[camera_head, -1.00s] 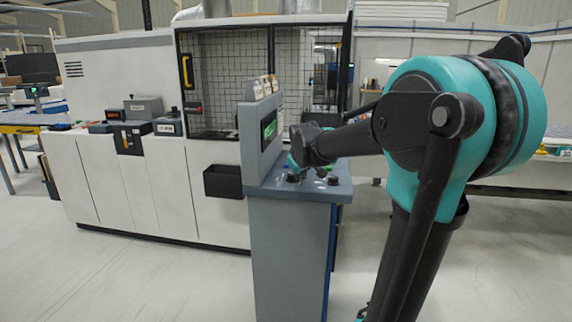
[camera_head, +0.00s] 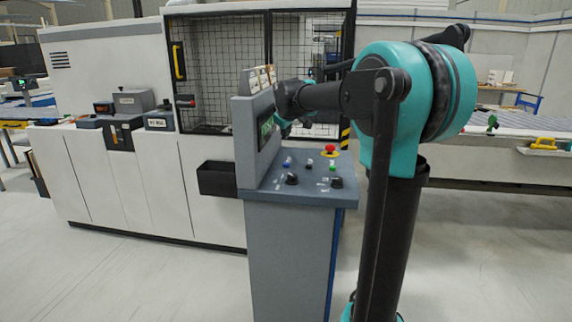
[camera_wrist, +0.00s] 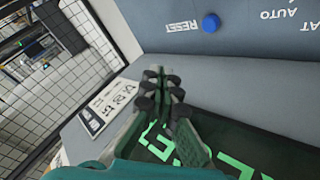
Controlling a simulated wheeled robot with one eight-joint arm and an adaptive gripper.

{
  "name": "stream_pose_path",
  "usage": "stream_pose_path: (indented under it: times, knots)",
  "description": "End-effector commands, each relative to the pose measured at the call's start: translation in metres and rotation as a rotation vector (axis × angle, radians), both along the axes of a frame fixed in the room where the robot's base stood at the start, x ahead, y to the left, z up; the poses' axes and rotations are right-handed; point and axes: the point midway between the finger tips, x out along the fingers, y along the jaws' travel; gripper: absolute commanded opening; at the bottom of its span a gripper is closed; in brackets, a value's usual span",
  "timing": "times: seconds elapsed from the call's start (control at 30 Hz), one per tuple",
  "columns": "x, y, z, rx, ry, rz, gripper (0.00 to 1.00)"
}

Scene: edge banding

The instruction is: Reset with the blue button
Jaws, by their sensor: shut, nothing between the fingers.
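The control console (camera_head: 297,215) stands in front of the machine with a sloping button panel. The small blue button (camera_head: 286,165) sits at the panel's left side. In the wrist view the blue button (camera_wrist: 210,22) is at the top, beside an upside-down RESET label (camera_wrist: 183,26). My gripper (camera_wrist: 160,80) is shut and empty, apart from the button and in front of the console's dark screen with green text (camera_wrist: 215,155). In the head view my gripper (camera_head: 283,124) is beside the screen, above the panel; its fingertips are hard to make out there.
A red emergency stop (camera_head: 330,150), a green button (camera_head: 332,167) and black knobs (camera_head: 336,183) share the panel. The mesh-fronted machine (camera_head: 220,70) stands behind. A black bin (camera_head: 217,178) hangs left of the console. The floor around it is clear.

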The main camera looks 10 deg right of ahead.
Motion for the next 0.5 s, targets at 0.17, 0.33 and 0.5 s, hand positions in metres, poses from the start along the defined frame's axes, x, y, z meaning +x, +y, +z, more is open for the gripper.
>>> stream_pose_path:
  times: [0.17, 0.33, 0.5]
  knots:
    - [0.0, 0.0, -0.003, 0.0, 0.0, 0.0, 0.0]
    - [0.0, 0.0, -0.016, 0.0, 0.0, 0.0, 0.0]
    - [0.0, 0.0, -0.039, 0.0, 0.0, 0.0, 0.0]
